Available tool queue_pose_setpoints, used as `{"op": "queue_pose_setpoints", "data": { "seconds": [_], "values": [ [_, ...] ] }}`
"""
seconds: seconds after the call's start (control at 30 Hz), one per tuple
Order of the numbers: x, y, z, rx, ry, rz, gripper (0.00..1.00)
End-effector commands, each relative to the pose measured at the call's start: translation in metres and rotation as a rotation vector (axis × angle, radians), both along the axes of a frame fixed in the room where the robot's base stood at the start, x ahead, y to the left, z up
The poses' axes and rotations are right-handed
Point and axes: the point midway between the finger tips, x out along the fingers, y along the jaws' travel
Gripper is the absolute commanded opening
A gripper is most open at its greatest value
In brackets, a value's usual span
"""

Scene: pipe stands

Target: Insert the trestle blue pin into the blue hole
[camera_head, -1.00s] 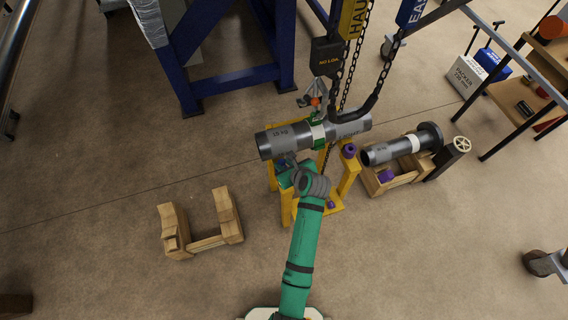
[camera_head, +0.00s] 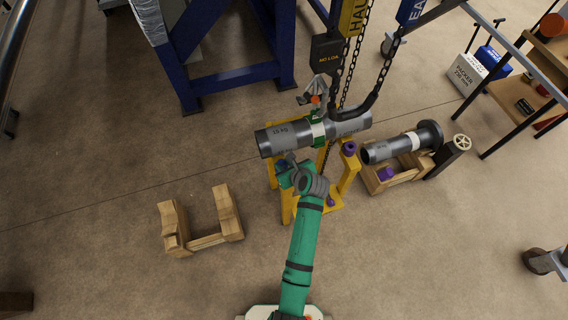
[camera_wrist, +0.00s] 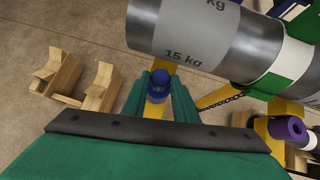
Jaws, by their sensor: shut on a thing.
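The yellow trestle (camera_head: 347,178) stands mid-floor under a grey pipe with a green band (camera_head: 290,137). In the wrist view, my gripper (camera_wrist: 160,88) has its green fingers on either side of the blue pin (camera_wrist: 158,84) and is shut on it. The pin stands against a yellow trestle post (camera_wrist: 154,111), just below the pipe marked 15 kg (camera_wrist: 210,40). In the head view, my gripper (camera_head: 287,177) is at the trestle's left side, under the pipe. The blue hole cannot be made out, and I cannot tell how deep the pin sits.
A purple pin (camera_head: 349,149) is on the trestle's right side. A wooden cradle (camera_head: 205,240) stands on the left. A second pipe (camera_head: 395,148) rests on a wooden stand at right. A hook and chains (camera_head: 372,103) hang above the pipe. The front floor is mostly clear.

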Motion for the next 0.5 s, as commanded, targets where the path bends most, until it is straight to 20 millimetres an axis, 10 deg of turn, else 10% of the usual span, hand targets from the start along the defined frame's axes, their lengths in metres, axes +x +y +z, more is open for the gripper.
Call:
{"op": "queue_pose_setpoints", "data": {
  "seconds": [0.1, 0.5],
  "values": [
    [0.0006, 0.0, 0.0007, 0.0, -0.002, -0.001, 0.47],
    [-0.003, -0.0023, 0.0045, 0.0, -0.002, -0.001, 0.48]
  ]
}}
